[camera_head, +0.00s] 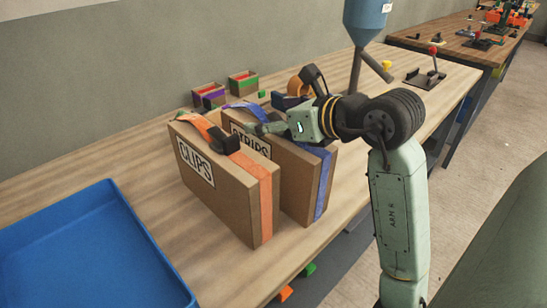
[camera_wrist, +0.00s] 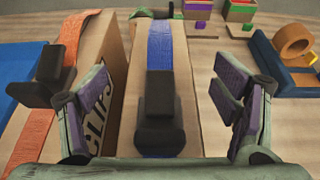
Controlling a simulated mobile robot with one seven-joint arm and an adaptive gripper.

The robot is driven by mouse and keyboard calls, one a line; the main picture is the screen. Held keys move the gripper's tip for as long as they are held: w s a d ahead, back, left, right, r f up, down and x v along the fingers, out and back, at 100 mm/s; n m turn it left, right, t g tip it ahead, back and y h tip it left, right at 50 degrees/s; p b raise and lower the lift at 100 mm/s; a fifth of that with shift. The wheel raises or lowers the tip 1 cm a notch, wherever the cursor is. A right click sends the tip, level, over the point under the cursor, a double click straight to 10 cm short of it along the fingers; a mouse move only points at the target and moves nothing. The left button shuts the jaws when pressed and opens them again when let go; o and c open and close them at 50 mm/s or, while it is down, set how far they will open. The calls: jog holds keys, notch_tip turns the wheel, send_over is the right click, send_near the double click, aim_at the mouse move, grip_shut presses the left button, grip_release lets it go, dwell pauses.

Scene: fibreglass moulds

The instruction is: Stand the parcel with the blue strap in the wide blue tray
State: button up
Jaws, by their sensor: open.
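The parcel with the blue strap (camera_head: 298,173) stands upright on the bench, its label partly hidden by the neighbouring parcel. In the wrist view its top shows the blue strap (camera_wrist: 160,48) and a black handle (camera_wrist: 160,118). My gripper (camera_head: 268,128) is over this parcel. In the wrist view my gripper (camera_wrist: 165,105) is open, with one finger on each side of the handle and nothing held. Whether the fingertips touch the parcel I cannot tell. The wide blue tray (camera_head: 135,235) lies at the front left and appears empty; its edge shows in the wrist view (camera_wrist: 18,65).
A "CLIPS" parcel with an orange strap (camera_head: 218,185) stands close beside, between the blue-strap parcel and the tray. Small boxes (camera_head: 208,95) and a tape dispenser (camera_wrist: 292,60) sit behind. A blue hopper (camera_head: 365,18) stands farther back. Bare bench lies in front of the parcels.

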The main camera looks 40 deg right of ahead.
jog(key=shift+c, duration=0.3)
grip_shut()
dwell(0.7)
